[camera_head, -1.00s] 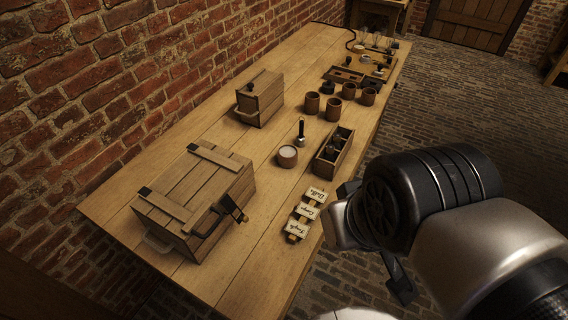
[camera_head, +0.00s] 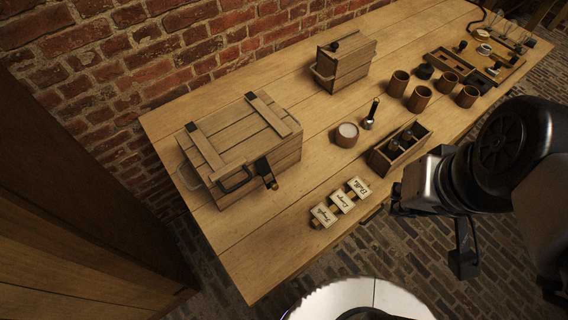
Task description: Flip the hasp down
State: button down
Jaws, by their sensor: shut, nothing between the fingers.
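A large wooden crate (camera_head: 225,162) with a closed plank lid stands at the near left end of the table. Its dark metal hasp (camera_head: 266,173) is on the front side near the right corner. The hasp appears to stick out from the crate, but its exact angle is hard to tell. My gripper (camera_head: 399,207) is at the right, beyond the table's front edge and well apart from the hasp. It is shut and empty; its fingertips are small and dark in this view.
Three label blocks (camera_head: 341,201) lie between the crate and my gripper. A divided wooden box (camera_head: 384,168), a white-topped jar (camera_head: 346,134) and a smaller crate (camera_head: 344,65) stand farther right. Several brown cups (camera_head: 420,98) stand beyond. The table (camera_head: 262,235) is bare before the large crate.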

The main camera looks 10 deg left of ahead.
jog(key=w+a+f+g+y+p, duration=0.4)
jog(key=w+a+f+g+y, duration=0.3)
jog(key=w+a, duration=0.3)
jog(key=w+a+f+m+y+p, duration=0.1)
jog(key=w+f+y, duration=0.2)
jog(key=f, duration=0.3)
jog(key=w+a+f+m+y+p, duration=0.1)
jog(key=w+a+f+y+p, duration=0.1)
jog(key=f, duration=0.5)
jog(key=shift+w+a+f+y, duration=0.2)
jog(key=shift+w+y, duration=0.2)
jog(key=shift+w, duration=0.35)
jog(key=b+x, duration=0.2)
jog(key=x, duration=0.8)
jog(key=shift+s+r, duration=0.15)
jog(key=shift+s, duration=0.05)
jog(key=shift+d+r+m, duration=0.1)
jog(key=shift+m, duration=0.2)
